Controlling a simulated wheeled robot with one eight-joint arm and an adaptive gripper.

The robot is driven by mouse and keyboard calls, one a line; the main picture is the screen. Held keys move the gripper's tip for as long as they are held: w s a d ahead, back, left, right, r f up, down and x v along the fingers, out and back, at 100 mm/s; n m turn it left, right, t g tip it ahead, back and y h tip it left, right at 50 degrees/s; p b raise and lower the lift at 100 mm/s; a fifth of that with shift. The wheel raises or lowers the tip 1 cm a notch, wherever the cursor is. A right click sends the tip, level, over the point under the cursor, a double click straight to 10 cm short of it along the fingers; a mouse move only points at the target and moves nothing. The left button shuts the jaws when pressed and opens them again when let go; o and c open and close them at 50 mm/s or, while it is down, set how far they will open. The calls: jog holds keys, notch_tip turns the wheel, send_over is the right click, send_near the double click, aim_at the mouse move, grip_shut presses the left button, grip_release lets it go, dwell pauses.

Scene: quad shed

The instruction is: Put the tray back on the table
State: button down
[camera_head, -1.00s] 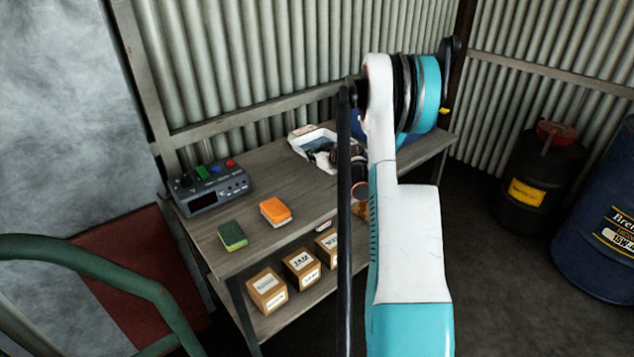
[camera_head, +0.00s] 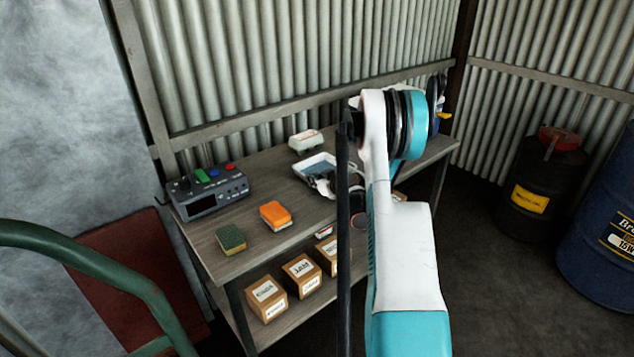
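The tray (camera_head: 313,161) is white-rimmed with a blue-grey inside. It is over the back middle of the wooden table (camera_head: 262,188). My gripper (camera_head: 326,186) is at the tray's near edge and appears shut on it. My arm hides the tray's right part and much of the gripper, so the fingertips do not show clearly. I cannot tell whether the tray's underside touches the tabletop or hangs just above it.
A white-and-pink container (camera_head: 305,141) stands behind the tray. A dark console (camera_head: 210,190), an orange sponge (camera_head: 276,214) and a green sponge (camera_head: 231,238) are on the table's left part. Barrels (camera_head: 540,185) stand at right.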

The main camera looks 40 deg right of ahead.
jog(key=shift+f, duration=0.15)
jog(key=c, duration=2.3)
grip_release()
jog(key=o, duration=0.5)
jog(key=shift+r, duration=0.2)
jog(key=p+v, duration=0.3)
jog(key=v, duration=0.9)
